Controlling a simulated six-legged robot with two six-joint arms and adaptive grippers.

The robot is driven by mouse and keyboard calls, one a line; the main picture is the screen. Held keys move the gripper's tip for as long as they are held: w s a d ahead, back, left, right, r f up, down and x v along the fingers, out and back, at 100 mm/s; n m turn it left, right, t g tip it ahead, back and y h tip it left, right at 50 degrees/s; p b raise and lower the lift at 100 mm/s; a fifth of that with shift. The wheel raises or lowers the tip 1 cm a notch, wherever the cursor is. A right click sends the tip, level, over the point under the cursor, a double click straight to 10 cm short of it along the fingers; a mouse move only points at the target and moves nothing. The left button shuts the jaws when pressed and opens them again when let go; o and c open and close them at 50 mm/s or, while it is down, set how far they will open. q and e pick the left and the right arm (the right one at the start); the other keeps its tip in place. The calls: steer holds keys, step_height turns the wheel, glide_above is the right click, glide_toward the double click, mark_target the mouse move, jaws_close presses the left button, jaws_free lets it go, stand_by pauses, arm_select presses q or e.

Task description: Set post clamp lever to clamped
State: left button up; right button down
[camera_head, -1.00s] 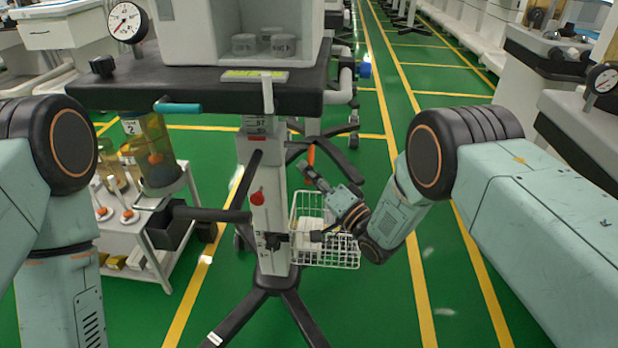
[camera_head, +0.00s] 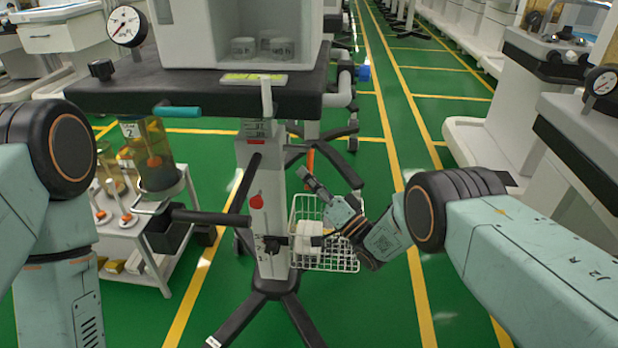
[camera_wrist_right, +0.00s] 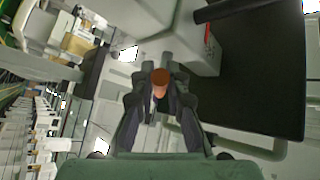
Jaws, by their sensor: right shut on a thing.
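The post clamp lever appears to be the orange-ended handle (camera_head: 310,161) beside the cart's white post (camera_head: 262,180). My right gripper (camera_head: 308,180) is at this handle, to the right of the post and below the dark tabletop. In the right wrist view, the round orange-brown end (camera_wrist_right: 160,77) sits between the two dark fingers, which are shut on it. The handle's lower part and its joint to the post are hidden. My left arm shows at the left edge, but its gripper is out of view.
A red knob (camera_head: 256,201) is on the post. A white wire basket (camera_head: 340,264) hangs just below my right gripper. The dark tabletop (camera_head: 200,95) overhangs from above. A dark bar (camera_head: 208,215) sticks out left.

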steer(key=shift+r, duration=0.1)
steer(key=c, duration=1.3)
jaws_free()
steer(key=shift+c, duration=0.2)
steer(key=v, duration=1.2)
